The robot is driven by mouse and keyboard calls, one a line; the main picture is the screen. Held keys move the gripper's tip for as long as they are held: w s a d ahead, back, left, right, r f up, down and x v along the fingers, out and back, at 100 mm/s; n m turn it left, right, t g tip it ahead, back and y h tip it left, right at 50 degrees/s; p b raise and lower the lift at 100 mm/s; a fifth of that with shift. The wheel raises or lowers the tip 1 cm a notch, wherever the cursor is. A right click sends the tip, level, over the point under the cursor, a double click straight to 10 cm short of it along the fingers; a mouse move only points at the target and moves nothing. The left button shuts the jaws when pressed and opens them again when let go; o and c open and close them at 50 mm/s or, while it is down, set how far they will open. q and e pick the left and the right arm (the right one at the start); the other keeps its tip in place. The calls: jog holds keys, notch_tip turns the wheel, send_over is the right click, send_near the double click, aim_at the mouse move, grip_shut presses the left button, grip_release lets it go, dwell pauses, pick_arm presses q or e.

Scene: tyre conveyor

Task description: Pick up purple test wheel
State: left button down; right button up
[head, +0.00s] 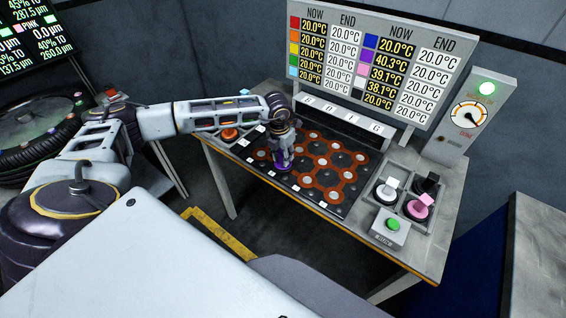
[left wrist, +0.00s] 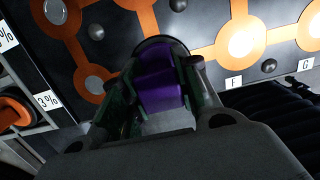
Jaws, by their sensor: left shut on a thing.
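The purple test wheel (left wrist: 158,88) sits between the fingers of my left gripper (left wrist: 160,95) in the left wrist view, with its dark rim beyond them. In the head view my left gripper (head: 282,160) points down over the left part of the orange and black board, and a bit of the purple wheel (head: 281,167) shows at its tip. My left gripper is shut on the purple wheel. I cannot tell whether the wheel touches the board. My right gripper is not in view.
The board (head: 330,205) with orange cells lies on a table. At right are a tray with white, black and pink-topped wheels (head: 418,207) and a green button (head: 392,225). A temperature display (head: 375,62) and gauge (head: 468,114) stand behind. Tyres (head: 30,130) are at left.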

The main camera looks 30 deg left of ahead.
pick_arm(q)
jog(key=shift+r, duration=0.15)
jog(key=shift+r+b, duration=1)
jog(key=shift+r, duration=3.9)
jog(key=shift+f, duration=0.1)
